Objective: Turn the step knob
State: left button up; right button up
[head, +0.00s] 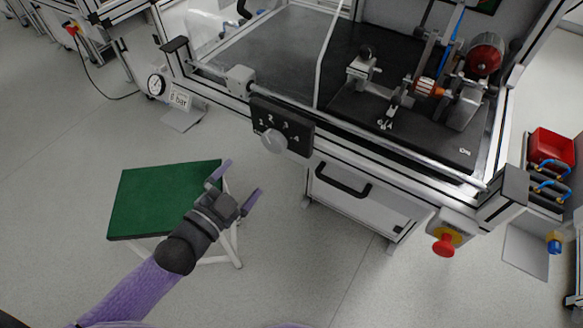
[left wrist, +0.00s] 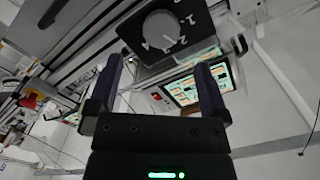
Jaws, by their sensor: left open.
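The step knob (head: 273,140) is a round grey knob on a black panel (head: 298,128) marked 1 to 4, on the front rail of the test bench. In the left wrist view the knob (left wrist: 162,28) is ahead of the fingers, and its light pointer line seems to lie near 2 or 3. My left gripper (head: 238,186) is open and empty, below and left of the knob in the head view, apart from it. Its two fingers also show in the left wrist view (left wrist: 160,72), with a gap between them. My right gripper is not seen.
A green-topped stool (head: 150,195) stands behind my left gripper. A red emergency button (head: 444,245) projects at the bench's lower right. A drawer with a black handle (head: 342,180) is below the panel. A pressure gauge (head: 156,84) is at left. Floor between stool and bench is clear.

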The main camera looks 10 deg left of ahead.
aim_at(271, 146)
pick_arm(q)
jog(key=b+x, duration=0.1)
jog(key=x, duration=0.2)
jog(key=b+x, duration=0.1)
jog(key=x, duration=0.2)
jog(key=r+b+x, duration=0.1)
jog(key=x, duration=0.2)
jog(key=shift+d, duration=0.25)
jog(key=shift+w+d+r, duration=0.1)
jog(key=shift+w+d, duration=0.1)
jog(key=shift+w, duration=0.35)
jog(key=c, duration=1.1)
jog(key=shift+o, duration=0.2)
jog(key=shift+r+n, duration=0.1)
jog(key=shift+n, duration=0.2)
jog(key=shift+n+p, duration=0.55)
jog(key=shift+n, duration=0.65)
jog(key=shift+n+p, duration=0.3)
jog(key=shift+n, duration=2.5)
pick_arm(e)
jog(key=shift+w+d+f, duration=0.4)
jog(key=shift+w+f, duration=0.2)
